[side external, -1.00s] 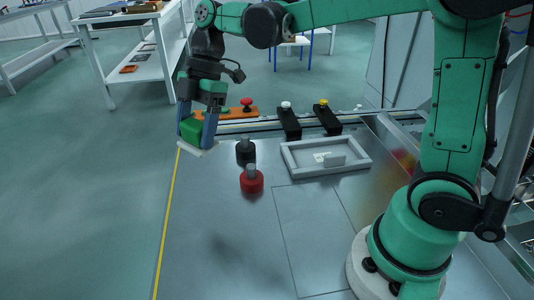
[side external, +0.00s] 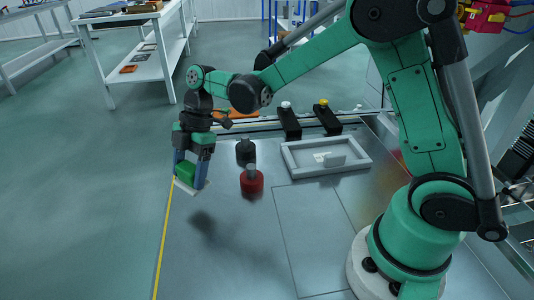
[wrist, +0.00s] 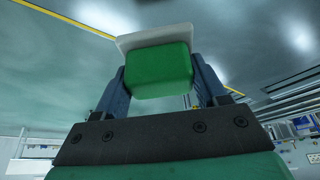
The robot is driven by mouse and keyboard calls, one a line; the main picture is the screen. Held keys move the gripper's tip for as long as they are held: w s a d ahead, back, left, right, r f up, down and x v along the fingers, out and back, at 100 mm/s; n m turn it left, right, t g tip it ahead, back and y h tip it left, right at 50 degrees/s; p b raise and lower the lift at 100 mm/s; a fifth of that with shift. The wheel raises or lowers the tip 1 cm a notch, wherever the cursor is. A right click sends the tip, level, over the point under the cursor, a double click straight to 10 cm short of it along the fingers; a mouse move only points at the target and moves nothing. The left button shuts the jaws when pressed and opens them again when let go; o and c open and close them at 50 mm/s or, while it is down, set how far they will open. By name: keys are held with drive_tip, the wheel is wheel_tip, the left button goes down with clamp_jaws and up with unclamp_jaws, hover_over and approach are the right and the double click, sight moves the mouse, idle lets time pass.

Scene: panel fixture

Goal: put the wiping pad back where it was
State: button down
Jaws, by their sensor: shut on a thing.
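The wiping pad is a green block with a thin white sheet under it. In the side external view my gripper (side external: 190,170) is shut on the wiping pad (side external: 185,171) at the left edge of the metal table. The pad is held tilted above the surface, and a dark shadow lies on the table to its lower right. In the wrist view the pad (wrist: 160,72) sits between the two blue-grey fingers of my gripper (wrist: 160,85), its white layer at the far end. No marked spot for the pad can be made out.
A black knob (side external: 245,151) and a red knob (side external: 251,183) stand just right of the gripper. A grey tray (side external: 291,162) with a small pale block lies further right. Two black switch boxes (side external: 289,122) (side external: 327,119) stand behind. The table's front (side external: 235,255) is clear.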

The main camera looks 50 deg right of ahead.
sight(198, 204)
drive_tip(key=shift+f, duration=2.75)
drive_tip(key=shift+f, duration=0.15)
drive_tip(key=shift+c, duration=0.2)
unclamp_jaws()
drive_tip(key=v, duration=1.1)
drive_tip(key=s+d+r+m+t+h, duration=0.1)
drive_tip(key=s+m+t+h, duration=0.1)
drive_tip(key=s+m, duration=0.3)
drive_tip(key=s+d+r+m+t+h, duration=0.1)
drive_tip(key=s+m+t, duration=0.4)
drive_tip(key=m, duration=0.8)
drive_tip(key=shift+s+d+r+h, duration=0.35)
drive_tip(key=shift+s+d+h, duration=0.1)
drive_tip(key=shift+d+h, duration=0.3)
